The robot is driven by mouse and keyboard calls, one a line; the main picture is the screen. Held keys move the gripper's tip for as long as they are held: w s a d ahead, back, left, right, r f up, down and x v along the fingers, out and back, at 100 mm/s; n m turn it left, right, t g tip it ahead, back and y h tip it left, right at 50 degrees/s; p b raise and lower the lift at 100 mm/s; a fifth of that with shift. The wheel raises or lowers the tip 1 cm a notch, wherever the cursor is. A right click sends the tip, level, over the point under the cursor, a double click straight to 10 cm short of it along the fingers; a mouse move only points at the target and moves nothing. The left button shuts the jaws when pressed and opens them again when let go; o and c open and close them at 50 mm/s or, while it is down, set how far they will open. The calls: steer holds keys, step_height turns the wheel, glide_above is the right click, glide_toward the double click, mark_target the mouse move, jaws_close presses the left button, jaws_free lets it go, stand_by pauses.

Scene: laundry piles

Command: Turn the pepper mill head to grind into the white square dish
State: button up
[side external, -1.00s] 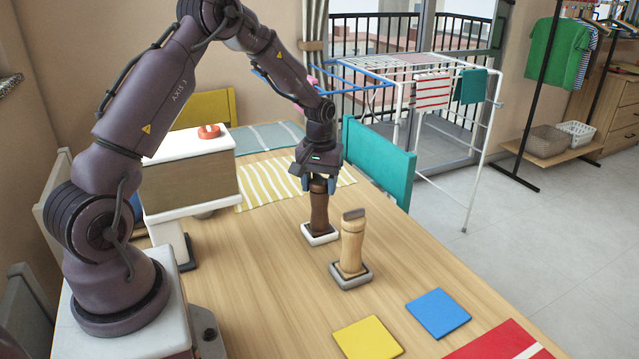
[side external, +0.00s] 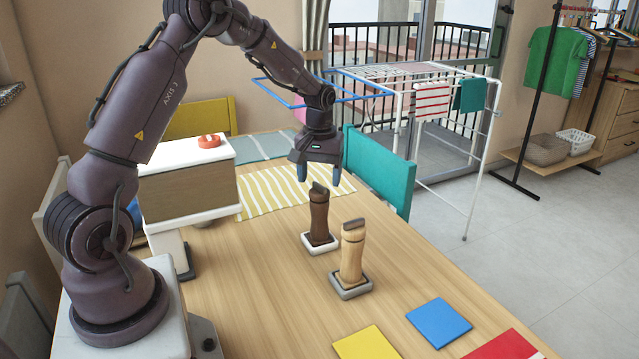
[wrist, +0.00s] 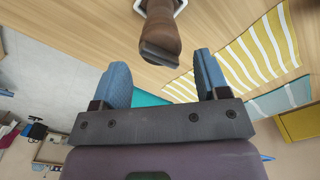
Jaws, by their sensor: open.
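A dark brown pepper mill (side external: 318,216) stands upright in a white square dish (side external: 320,245) on the table. Its dark grey head piece shows on top, and the mill also shows at the top of the wrist view (wrist: 162,30). A light wood mill (side external: 352,255) stands upright in a grey square dish (side external: 351,287), nearer the camera. My gripper (side external: 319,177) is open and empty, above the dark mill and apart from it. In the wrist view its blue fingers (wrist: 163,82) are spread, with the mill's top just beyond them.
Yellow (side external: 367,343), blue (side external: 439,322) and red (side external: 505,347) flat squares lie at the table's near end. A striped cloth (side external: 270,192) lies behind the mills. A box-like block with a red knob (side external: 209,141) stands left. A teal chair back (side external: 378,170) borders the right edge.

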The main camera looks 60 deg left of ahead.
mark_target(319, 185)
steer(key=shift+r, duration=0.7)
steer(key=shift+r, duration=0.2)
steer(key=n, duration=0.5)
steer(key=shift+r, duration=0.3)
steer(key=n, duration=0.3)
steer(key=shift+f, duration=3.5)
steer(key=shift+c, duration=0.2)
